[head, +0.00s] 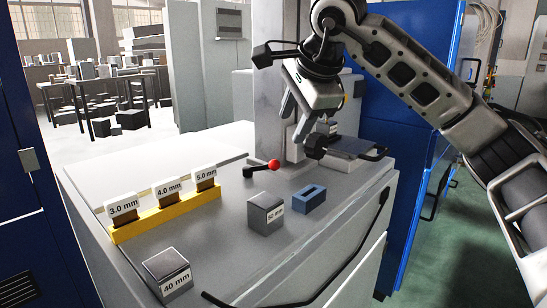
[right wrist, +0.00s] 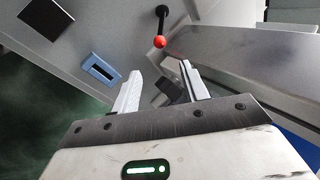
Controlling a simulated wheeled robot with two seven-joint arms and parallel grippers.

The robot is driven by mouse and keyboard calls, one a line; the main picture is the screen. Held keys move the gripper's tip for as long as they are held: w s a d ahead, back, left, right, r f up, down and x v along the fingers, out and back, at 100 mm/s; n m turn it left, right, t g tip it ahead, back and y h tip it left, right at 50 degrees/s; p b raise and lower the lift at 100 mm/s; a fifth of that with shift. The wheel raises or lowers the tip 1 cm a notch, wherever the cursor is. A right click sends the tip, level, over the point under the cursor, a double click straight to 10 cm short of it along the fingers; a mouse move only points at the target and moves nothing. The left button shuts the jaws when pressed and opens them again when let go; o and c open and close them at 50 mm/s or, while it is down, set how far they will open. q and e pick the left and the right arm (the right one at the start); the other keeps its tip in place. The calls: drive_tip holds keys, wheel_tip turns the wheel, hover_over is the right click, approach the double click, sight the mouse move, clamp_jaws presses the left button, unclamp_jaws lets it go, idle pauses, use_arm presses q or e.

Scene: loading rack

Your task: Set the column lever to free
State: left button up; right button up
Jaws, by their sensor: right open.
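The column lever (head: 258,169) is a short black arm with a red ball knob (head: 274,163). It lies low on the grey bench top, in front of the grey column, with the knob at its right end. In the right wrist view the lever (right wrist: 162,20) shows at the top, its red knob (right wrist: 160,42) just beyond the fingertips. My right gripper (head: 294,115) is above and slightly right of the knob, pointing down, open and empty. Its two fingers (right wrist: 158,78) are spread apart and do not touch the lever. Lever position marks cannot be read. My left gripper is out of view.
A yellow rack (head: 160,221) holds 3.0, 4.0 and 5.0 mm pieces at left. The column (head: 270,110) rises close behind the gripper.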

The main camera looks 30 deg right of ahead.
sight(275, 161)
drive_tip(key=p+x, duration=0.1)
drive_tip(key=x, duration=1.2)
drive_tip(key=shift+r, duration=0.1)
drive_tip(key=shift+a, duration=0.1)
clamp_jaws()
